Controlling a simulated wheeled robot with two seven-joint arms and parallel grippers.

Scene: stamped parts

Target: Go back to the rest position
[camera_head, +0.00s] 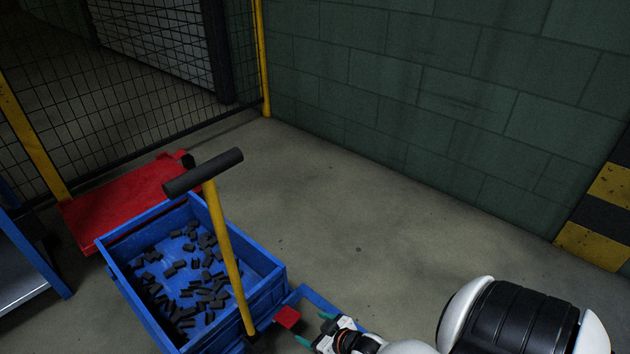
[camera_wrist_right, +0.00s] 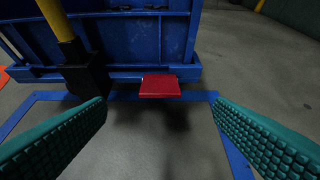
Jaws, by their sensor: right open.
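My right gripper (camera_head: 315,329) shows at the bottom middle of the head view, with its teal fingers apart and nothing between them. In the right wrist view its two teal fingers (camera_wrist_right: 160,118) stand wide open at either side. My left gripper is in neither view.
The blue bin (camera_head: 275,290) holds several dark stamped parts (camera_head: 190,285). A yellow post with a black crossbar (camera_head: 225,240) rises by it. A red platform (camera_head: 120,200), mesh fence (camera_head: 165,70) and green wall (camera_head: 420,90) lie beyond. The floor (camera_head: 380,230) at right is clear.

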